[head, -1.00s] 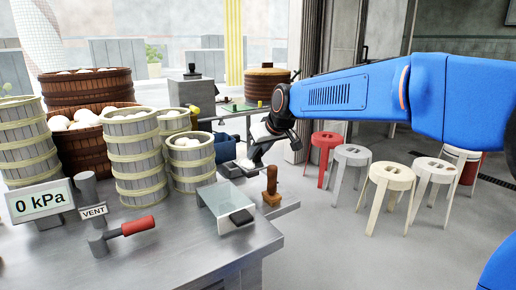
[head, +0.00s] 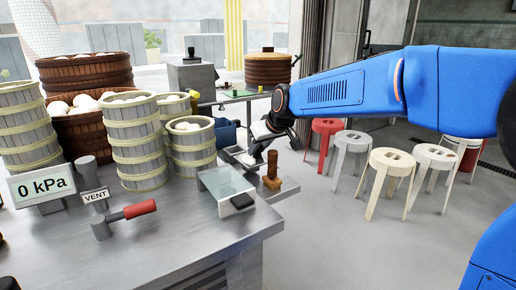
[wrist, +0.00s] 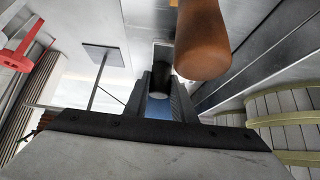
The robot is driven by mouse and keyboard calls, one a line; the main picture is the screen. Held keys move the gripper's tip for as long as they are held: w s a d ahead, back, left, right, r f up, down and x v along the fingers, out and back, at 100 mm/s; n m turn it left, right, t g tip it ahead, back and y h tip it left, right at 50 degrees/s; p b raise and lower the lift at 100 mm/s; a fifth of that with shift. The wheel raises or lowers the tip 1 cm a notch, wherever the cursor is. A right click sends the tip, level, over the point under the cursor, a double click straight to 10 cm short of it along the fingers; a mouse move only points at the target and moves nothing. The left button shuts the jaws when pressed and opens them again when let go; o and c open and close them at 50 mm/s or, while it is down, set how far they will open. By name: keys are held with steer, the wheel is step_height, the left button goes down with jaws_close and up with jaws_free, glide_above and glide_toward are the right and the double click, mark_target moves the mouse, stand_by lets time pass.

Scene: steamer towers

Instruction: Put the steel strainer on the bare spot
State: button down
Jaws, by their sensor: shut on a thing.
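My gripper (head: 254,155) is low over the far right end of the steel counter (head: 165,235), beside a small wooden-handled tool (head: 272,172). In the wrist view its jaws (wrist: 160,100) are closed around a dark, round-ended piece (wrist: 159,84), which looks like a handle. I cannot tell whether this is part of the steel strainer; no strainer bowl shows clearly in either view. The wooden handle (wrist: 201,40) stands close in front of the jaws in the wrist view. I cannot pick out the bare spot with certainty.
Pale steamer towers (head: 136,140) and dark brown baskets (head: 85,70) crowd the counter's left. A glass-topped box (head: 226,185) stands near its right edge. A red-handled vent valve (head: 125,213) is in front. Several stools (head: 390,165) stand on the floor at right.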

steer(key=shift+f, duration=0.35)
stand_by(0.3)
steer(key=c, duration=1.4)
jaws_free()
steer(key=v, duration=1.7)
steer(key=shift+r, duration=0.15)
